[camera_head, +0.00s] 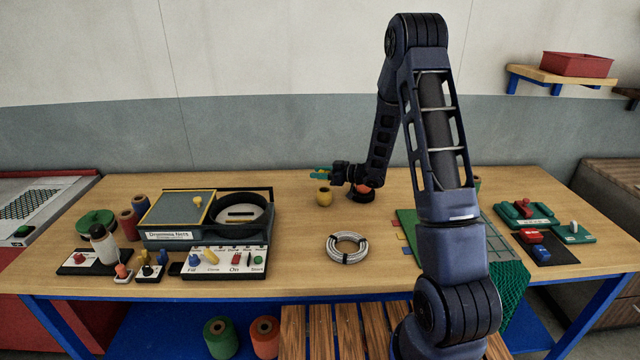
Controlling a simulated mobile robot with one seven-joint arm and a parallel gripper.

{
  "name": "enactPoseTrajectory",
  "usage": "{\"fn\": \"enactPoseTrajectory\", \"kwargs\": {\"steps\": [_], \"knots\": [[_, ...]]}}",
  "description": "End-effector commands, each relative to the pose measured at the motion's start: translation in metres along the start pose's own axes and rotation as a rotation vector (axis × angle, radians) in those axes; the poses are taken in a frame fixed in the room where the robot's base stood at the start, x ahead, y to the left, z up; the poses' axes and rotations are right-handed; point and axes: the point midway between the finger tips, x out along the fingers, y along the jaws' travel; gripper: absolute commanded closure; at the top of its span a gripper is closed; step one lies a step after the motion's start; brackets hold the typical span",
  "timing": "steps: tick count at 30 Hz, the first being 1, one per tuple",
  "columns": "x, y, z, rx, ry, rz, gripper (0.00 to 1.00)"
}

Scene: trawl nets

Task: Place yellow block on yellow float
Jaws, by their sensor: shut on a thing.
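A yellow float (323,197), small and rounded, stands on the wooden table near the back middle. My gripper (321,173) reaches in from the right, level, with its fingertips just above the float. It is shut on a small yellow thing (322,168), which seems to be the yellow block, mostly hidden by the teal fingertips. A gap seems to lie between the fingertips and the float's top. An orange-red float (362,189) shows partly behind and below my wrist.
A coil of pale rope (347,247) lies at the table's middle front. A green mat (408,220) and trays with red, blue and green pieces (525,212) are to the right. Table around the float is clear.

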Motion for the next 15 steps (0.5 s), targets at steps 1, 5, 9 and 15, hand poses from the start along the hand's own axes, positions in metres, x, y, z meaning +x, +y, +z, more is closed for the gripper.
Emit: {"fn": "enactPoseTrajectory", "kwargs": {"steps": [1,5,9,15], "knots": [[0.001,0.000,0.003,0.000,0.000,0.000,0.87],[0.001,0.000,0.008,0.000,0.000,0.001,0.87],[0.003,0.000,0.021,0.002,-0.002,0.001,0.87],[0.006,0.000,0.042,0.000,-0.002,0.000,0.87]]}}
